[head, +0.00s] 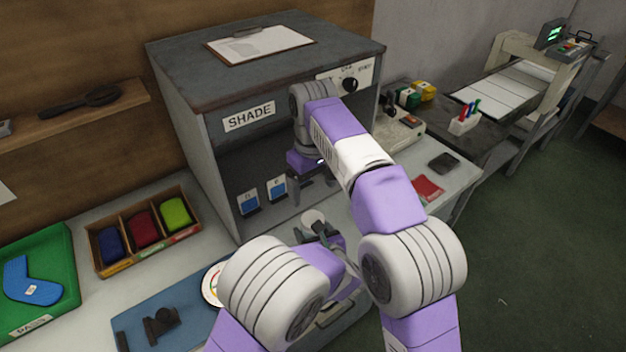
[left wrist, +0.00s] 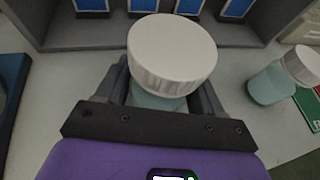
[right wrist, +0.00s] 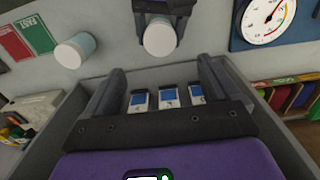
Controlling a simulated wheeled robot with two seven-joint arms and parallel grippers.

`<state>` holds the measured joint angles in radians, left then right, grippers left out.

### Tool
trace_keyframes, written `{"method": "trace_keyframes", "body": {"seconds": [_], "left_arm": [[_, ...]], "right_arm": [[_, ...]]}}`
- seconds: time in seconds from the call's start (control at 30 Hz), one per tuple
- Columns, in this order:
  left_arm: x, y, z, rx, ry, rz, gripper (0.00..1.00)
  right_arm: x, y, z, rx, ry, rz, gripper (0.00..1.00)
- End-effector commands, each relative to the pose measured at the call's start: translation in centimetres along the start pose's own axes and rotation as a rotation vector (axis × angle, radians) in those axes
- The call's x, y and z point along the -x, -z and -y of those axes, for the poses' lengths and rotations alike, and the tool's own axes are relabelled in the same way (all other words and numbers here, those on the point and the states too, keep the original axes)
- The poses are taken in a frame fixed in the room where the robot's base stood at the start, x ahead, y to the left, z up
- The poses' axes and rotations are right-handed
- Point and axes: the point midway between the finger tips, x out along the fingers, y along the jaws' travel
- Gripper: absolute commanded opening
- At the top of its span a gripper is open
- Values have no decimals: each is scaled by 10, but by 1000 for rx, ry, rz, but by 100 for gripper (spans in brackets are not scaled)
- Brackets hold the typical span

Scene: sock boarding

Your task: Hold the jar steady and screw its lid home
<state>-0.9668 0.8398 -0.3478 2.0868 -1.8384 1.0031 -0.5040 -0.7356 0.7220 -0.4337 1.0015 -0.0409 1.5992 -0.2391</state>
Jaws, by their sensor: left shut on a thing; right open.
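The jar (left wrist: 152,101) has a pale blue-green body and a wide white ribbed lid (left wrist: 172,52) on top. My left gripper (left wrist: 160,92) is shut around its body, below the lid. The frames do not show how tightly the lid sits. In the head view the lid (head: 312,217) shows just above my left gripper (head: 318,234), and most of the jar is hidden. My right gripper (head: 312,188) is open and empty above and behind the jar, near the shade box opening. In the right wrist view its fingers (right wrist: 158,85) are apart, with the held lid (right wrist: 159,38) beyond them.
The grey shade box (head: 208,165) with blue cards (head: 249,203) is behind. A round dial (head: 211,286) and blue mat (head: 180,330) lie left.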

Motion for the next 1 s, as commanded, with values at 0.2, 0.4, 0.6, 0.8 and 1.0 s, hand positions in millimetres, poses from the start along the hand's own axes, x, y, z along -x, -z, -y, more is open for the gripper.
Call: {"method": "trace_keyframes", "body": {"seconds": [0.2,0.4,0.6,0.8,1.0], "left_arm": [[0,0,0,0,0,1,0],[0,0,0,0,0,1,0],[0,0,0,0,0,1,78],[0,0,0,0,0,1,98],[1,0,0,0,0,0,98]], "right_arm": [[15,0,0,0,0,0,89],[17,0,0,0,1,1,89],[17,0,0,0,0,1,89],[17,0,0,0,0,1,89],[17,0,0,0,0,1,89]]}}
